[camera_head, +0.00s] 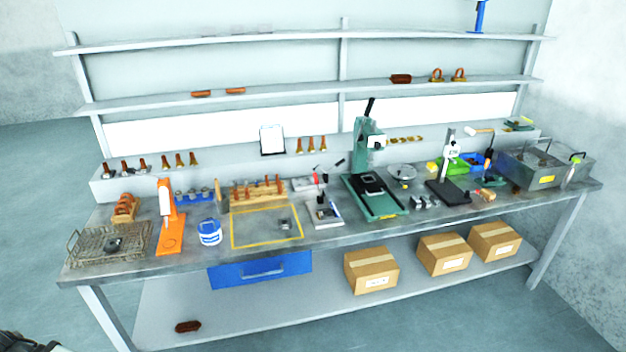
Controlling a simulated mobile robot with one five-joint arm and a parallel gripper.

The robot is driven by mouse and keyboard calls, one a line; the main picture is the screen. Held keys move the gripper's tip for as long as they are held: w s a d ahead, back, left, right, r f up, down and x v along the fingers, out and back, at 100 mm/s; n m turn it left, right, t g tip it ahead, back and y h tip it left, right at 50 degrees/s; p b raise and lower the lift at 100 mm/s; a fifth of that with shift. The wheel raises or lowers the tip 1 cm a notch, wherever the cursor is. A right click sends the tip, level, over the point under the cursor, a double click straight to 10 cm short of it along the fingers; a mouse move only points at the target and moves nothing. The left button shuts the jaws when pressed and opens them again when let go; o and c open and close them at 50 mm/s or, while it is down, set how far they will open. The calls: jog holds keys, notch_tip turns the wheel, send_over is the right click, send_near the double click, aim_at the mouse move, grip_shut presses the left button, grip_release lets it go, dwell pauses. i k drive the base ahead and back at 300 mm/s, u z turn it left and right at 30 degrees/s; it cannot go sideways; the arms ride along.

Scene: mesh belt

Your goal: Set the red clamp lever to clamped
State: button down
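A small clamp fixture (325,212) with a pale base stands on the workbench, right of the yellow-outlined area and left of the green press. My gripper does not show clearly. Only a dark and grey part, cut off at the bottom left corner, is in view, well away from the bench.
The grey workbench (190,246) is crowded. A wire mesh tray (85,246), an orange stand (170,228), a blue-white tub (209,233) and a green press (366,150) stand on it. Cardboard boxes (371,270) sit on the lower shelf. Floor in front is clear.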

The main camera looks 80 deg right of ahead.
aim_at(314, 174)
jog(key=z, duration=1)
jog(key=i, duration=0.95)
